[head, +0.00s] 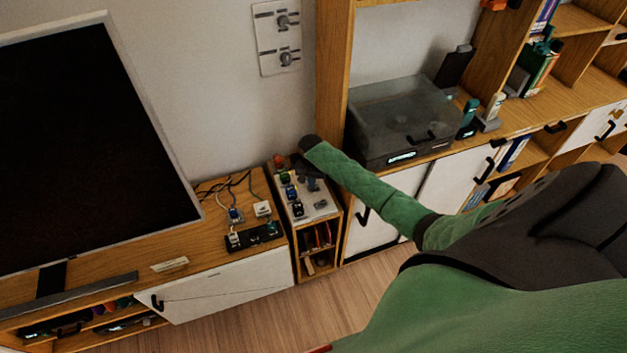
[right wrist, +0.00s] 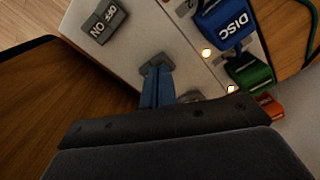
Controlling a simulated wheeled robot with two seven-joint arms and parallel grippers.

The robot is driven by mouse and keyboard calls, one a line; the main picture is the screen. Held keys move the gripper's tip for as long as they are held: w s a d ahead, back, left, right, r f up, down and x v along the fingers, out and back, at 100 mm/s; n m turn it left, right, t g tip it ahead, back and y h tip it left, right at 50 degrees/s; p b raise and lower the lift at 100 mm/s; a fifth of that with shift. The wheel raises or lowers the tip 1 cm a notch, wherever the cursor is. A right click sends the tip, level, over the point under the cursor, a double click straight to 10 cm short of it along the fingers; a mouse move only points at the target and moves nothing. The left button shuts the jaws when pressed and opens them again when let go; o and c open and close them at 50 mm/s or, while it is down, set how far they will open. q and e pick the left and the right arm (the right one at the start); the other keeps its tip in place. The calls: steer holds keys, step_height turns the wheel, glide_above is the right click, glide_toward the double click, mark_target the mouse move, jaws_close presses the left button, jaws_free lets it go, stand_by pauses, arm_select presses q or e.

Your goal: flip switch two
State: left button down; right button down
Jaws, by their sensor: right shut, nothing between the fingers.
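A pale switch panel (head: 323,212) lies on top of the narrow wooden cabinet; it also fills the middle of the right wrist view (right wrist: 130,60). A grey rocker switch marked ON and OFF (right wrist: 105,22) sits on it, also visible in the head view (head: 320,205). A second grey part (right wrist: 190,97) is mostly hidden behind my gripper. I cannot tell which switch is number two. My right gripper (right wrist: 156,68) is shut and empty over the panel, between the rocker switch and the coloured plugs. It shows in the head view (head: 312,184). My left gripper is out of view.
A blue DISC plug (right wrist: 226,22), a green plug (right wrist: 250,74) and an orange plug (right wrist: 275,106) line the panel beside small lit lamps (right wrist: 206,52). A television (head: 90,140) stands left. A dark turntable-like box (head: 400,115) stands right. A wall plate (head: 282,38) hangs behind.

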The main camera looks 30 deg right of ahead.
steer(key=shift+f, duration=0.5)
stand_by(0.4)
steer(key=shift+s, duration=0.1)
